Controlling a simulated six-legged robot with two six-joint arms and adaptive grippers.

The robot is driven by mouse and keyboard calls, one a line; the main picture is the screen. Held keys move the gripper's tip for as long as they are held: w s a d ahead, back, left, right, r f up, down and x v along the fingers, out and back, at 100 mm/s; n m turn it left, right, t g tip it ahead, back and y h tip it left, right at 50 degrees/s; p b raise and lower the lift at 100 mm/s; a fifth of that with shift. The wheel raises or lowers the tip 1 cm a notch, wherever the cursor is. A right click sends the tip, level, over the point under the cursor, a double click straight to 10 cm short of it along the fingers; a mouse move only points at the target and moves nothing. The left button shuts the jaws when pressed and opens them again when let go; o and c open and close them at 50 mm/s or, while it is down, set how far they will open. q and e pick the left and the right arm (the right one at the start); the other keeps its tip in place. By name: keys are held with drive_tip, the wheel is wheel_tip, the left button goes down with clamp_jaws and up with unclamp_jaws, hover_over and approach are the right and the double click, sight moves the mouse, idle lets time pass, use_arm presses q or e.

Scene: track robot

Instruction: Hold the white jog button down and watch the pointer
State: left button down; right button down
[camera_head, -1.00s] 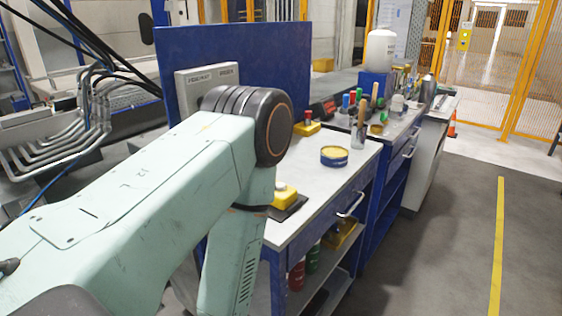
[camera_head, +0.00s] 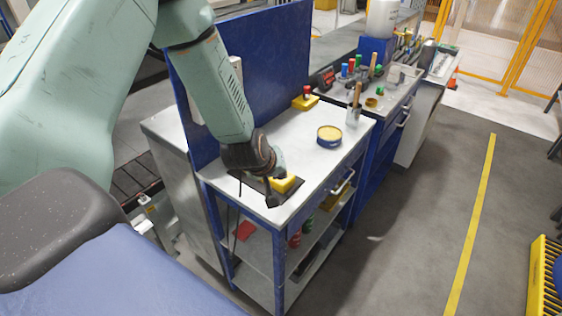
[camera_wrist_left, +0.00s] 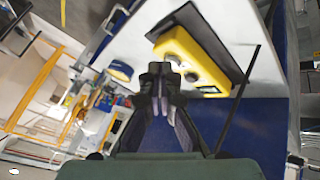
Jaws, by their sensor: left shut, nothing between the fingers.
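A yellow button box (camera_head: 285,183) sits on a dark mat near the front left corner of the workbench. My left gripper (camera_head: 274,190) is at this box, pointing down, shut and empty. In the left wrist view the shut fingertips (camera_wrist_left: 160,72) overlap the near side of the yellow box (camera_wrist_left: 190,58). The white button is hidden or too unclear to make out, so I cannot tell whether the fingers touch or press it. A pale panel (camera_head: 236,76) on the blue back board is mostly behind my left arm; no pointer can be made out. My right gripper is not in view.
A second yellow box (camera_head: 305,102) with a red button stands further back. The blue back board (camera_head: 270,60) borders the bench. The bench top between them is clear.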

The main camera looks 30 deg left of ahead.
use_arm(q)
drive_tip(key=w+a+r+n+t, duration=0.1)
drive_tip(key=w+a+r+n, duration=0.1)
drive_tip(key=w+r, duration=0.3)
drive_tip(key=shift+w+a+r+t+y, duration=0.35)
drive_tip(key=shift+a+r, duration=0.3)
drive_tip(key=shift+a, duration=0.25)
drive_tip(key=shift+f, duration=0.1)
wheel_tip(320, 180, down, 9)
drive_tip(key=b, duration=0.8)
idle(0.5)
drive_tip(key=shift+f+b, duration=0.3)
drive_tip(key=shift+b, duration=0.15)
